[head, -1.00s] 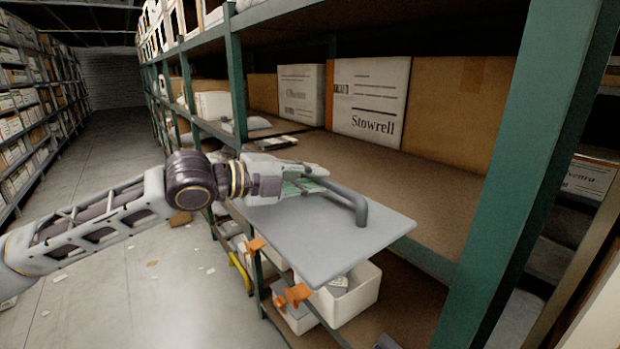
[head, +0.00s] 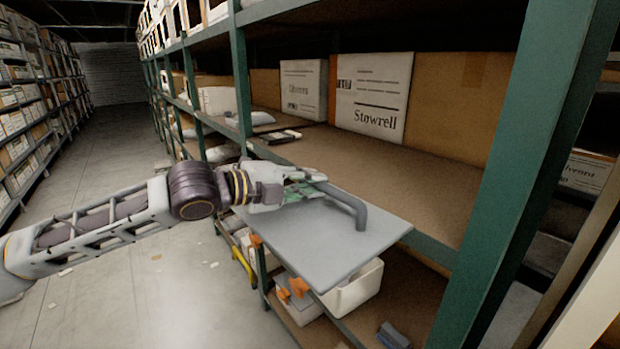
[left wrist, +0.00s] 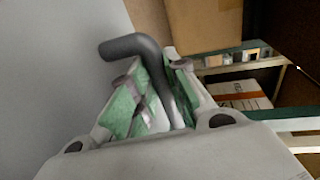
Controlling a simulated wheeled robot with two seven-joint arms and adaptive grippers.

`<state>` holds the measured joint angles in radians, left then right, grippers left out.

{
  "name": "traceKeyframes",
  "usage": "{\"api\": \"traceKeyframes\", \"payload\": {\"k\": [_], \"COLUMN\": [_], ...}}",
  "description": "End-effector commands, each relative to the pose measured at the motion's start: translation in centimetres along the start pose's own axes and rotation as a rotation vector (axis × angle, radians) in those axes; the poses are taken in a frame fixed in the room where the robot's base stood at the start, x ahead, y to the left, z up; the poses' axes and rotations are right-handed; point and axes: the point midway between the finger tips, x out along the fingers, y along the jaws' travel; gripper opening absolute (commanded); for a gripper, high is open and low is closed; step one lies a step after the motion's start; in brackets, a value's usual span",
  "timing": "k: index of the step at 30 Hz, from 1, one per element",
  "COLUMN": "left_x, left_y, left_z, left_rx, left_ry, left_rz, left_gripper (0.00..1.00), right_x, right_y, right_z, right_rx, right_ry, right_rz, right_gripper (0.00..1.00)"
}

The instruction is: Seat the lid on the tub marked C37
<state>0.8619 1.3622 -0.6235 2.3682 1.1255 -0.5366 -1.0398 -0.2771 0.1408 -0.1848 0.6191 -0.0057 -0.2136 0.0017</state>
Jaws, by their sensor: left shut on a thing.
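A flat grey lid (head: 310,243) with a raised dark grey bar handle (head: 348,203) hangs in front of the shelf. My left gripper (head: 318,188) is shut on the handle; the left wrist view shows the handle (left wrist: 140,50) between the green-padded fingers (left wrist: 155,100). The lid is above a white tub (head: 355,290) on the lower shelf and apart from it. The lid covers much of the tub, and no C37 mark is readable. My right gripper is not in view.
Another white bin with orange clips (head: 297,288) stands beside the tub. The middle shelf (head: 390,175) has bare room before white boxes (head: 370,97). A green upright (head: 530,150) stands at right. A grey object (head: 393,335) lies on the lower shelf.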

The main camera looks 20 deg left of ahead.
Motion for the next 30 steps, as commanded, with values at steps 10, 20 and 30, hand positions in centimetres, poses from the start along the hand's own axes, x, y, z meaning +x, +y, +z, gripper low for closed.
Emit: {"api": "traceKeyframes", "payload": {"k": [10,20,30], "left_x": [0.3,0.7,1.0], "left_y": [2.5,5.5,8.7], "left_z": [0.3,0.7,1.1], "left_rx": [-0.01,-0.02,-0.033], "left_ry": [-0.044,-0.099,-0.157], "left_rz": [0.001,0.001,0.0], "left_gripper": [0.0,0.0,0.0], "right_x": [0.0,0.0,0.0], "right_y": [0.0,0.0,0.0], "right_z": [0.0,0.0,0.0], "right_rx": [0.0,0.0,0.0], "right_ry": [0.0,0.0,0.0], "right_rz": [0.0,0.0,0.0], "right_gripper": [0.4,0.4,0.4]}}
